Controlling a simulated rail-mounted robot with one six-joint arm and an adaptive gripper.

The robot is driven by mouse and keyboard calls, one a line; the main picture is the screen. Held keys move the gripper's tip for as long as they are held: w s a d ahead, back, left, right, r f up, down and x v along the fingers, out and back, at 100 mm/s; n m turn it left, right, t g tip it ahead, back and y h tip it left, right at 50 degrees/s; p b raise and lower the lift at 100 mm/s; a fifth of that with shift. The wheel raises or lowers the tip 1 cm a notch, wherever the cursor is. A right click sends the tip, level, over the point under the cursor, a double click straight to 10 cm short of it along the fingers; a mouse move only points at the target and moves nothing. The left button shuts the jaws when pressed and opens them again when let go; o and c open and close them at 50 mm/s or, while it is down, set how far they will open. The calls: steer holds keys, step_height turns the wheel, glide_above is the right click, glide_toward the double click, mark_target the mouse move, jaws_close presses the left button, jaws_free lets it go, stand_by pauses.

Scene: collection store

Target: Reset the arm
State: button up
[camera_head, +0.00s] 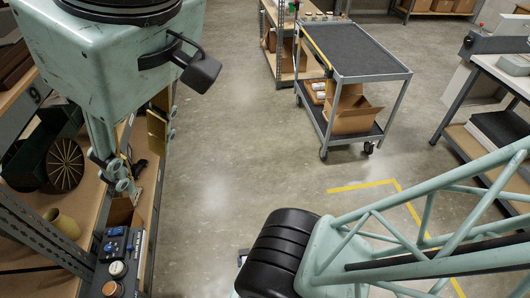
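My gripper (141,158) hangs at the left under a mint-green wrist housing (85,65). A mint-green lattice arm link with a ribbed black joint cover, which I take as mine, crosses the lower right.
Left shelving (90,190) holds a dark round fluted object (65,164), a tan cylinder (62,224) and a control box (116,250). A grey cart (358,52) carries an open carton (352,112). A workbench (500,70) stands right. The concrete floor between is clear, with yellow tape (362,186).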

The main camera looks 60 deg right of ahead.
steer(key=shift+s+f+b, duration=0.1)
steer(key=shift+f+b, duration=2.25)
steer(key=shift+f, duration=0.5)
step_height(320, 180, down, 13)
steer(key=b, duration=1.3)
steer(key=shift+f, duration=0.1)
steer(key=c, duration=0.4)
steer(key=shift+a, duration=0.1)
steer(key=shift+c, duration=0.2)
steer(key=shift+a, duration=0.1)
